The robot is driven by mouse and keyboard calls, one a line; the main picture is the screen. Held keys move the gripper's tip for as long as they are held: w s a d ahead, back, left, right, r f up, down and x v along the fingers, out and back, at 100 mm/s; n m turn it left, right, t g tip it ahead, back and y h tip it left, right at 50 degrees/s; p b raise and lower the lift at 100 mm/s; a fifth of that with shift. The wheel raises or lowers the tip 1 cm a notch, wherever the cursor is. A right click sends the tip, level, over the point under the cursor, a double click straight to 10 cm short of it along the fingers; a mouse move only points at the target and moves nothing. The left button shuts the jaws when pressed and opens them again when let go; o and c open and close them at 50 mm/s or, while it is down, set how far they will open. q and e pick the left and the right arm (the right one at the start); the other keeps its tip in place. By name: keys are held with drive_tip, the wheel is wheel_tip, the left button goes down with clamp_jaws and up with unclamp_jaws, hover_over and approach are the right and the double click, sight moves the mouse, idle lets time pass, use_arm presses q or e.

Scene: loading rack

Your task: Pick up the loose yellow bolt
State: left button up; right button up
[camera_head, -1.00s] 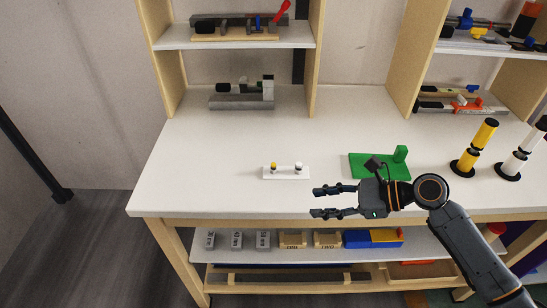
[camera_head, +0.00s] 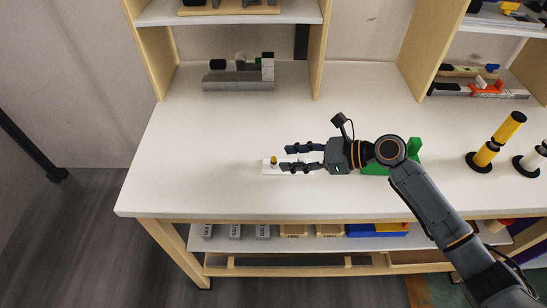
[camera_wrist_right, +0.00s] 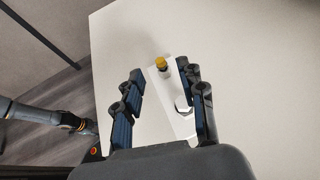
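The yellow bolt (camera_head: 274,161) stands at the left end of a small white holder (camera_head: 268,169) on the table. In the right wrist view the yellow bolt (camera_wrist_right: 161,64) shows just beyond the fingertips, roughly between their lines. A white bolt (camera_wrist_right: 182,104) stands in the holder (camera_wrist_right: 178,78) nearer the palm, close to the right-hand finger. My right gripper (camera_head: 286,158) is open and empty, above the holder, its fingers pointing left. The fingers partly hide the holder in the head view. Part of my left arm shows at the left of the wrist view; its fingers cannot be made out.
A green block fixture (camera_head: 414,150) is partly behind my right arm. A grey fixture (camera_head: 238,84) sits at the back, under a shelf. The table's left side is clear.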

sight(275, 158)
drive_tip(key=p+x, duration=0.1)
drive_tip(key=x, duration=0.4)
drive_tip(key=shift+w+a, duration=0.1)
drive_tip(key=shift+a, duration=0.25)
drive_tip(key=shift+d, duration=0.1)
drive_tip(key=shift+c, duration=0.2)
clamp_jaws()
